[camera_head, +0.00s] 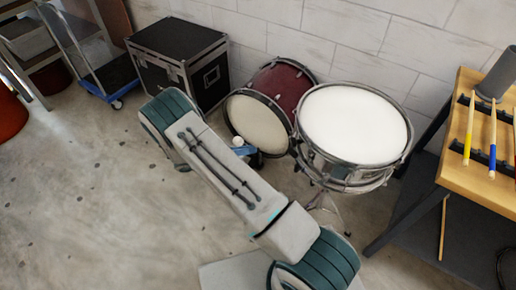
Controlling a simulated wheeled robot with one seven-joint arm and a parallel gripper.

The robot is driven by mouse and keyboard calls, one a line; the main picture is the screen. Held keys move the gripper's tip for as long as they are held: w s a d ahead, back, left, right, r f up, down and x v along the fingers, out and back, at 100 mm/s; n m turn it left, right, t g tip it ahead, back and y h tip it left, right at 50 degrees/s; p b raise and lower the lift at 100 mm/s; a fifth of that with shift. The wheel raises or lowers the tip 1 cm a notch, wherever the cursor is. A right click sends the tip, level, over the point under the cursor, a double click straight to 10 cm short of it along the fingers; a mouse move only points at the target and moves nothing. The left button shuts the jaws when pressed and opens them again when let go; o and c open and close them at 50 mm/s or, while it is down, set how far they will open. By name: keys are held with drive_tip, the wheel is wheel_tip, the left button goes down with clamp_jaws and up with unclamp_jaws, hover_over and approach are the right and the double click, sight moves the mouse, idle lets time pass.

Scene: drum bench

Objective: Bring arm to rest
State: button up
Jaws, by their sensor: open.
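My arm (233,180) reaches from the bottom of the head view up and left across the floor, bent at a teal joint (165,112). The arm beyond that joint is hidden behind the link. I cannot see my gripper or its fingers. A small white ball with a blue part (246,151) shows just right of the link, in front of the red bass drum (291,86); I cannot tell what it belongs to.
A snare drum (352,124) on a stand is right of my arm. A black case (176,52) and blue trolley (111,81) stand at back left. Drumsticks lie on the wooden bench (482,182) at right; one stick (443,227) is below it.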

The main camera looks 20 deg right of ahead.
drive_tip(key=shift+a, duration=0.2)
idle(0.4)
drive_tip(key=s+d+r+m+g+y+p, duration=0.1)
drive_tip(key=s+d+r+m+y+p, duration=0.1)
drive_tip(key=s+r+m+y, duration=0.5)
drive_tip(key=s+d+r+m+g+y+p, duration=0.1)
drive_tip(key=r+m+y, duration=0.3)
drive_tip(key=r, duration=0.7)
drive_tip(key=s+a+r+m+t+y+p, duration=0.2)
drive_tip(key=s+r+m+t+y, duration=0.4)
drive_tip(key=s+r+m, duration=0.6)
drive_tip(key=shift+s+r+m+t+y+p, duration=0.2)
drive_tip(key=shift+r+m+t+y+p, duration=0.4)
drive_tip(key=shift+m, duration=0.8)
drive_tip(key=shift+a+r, duration=0.15)
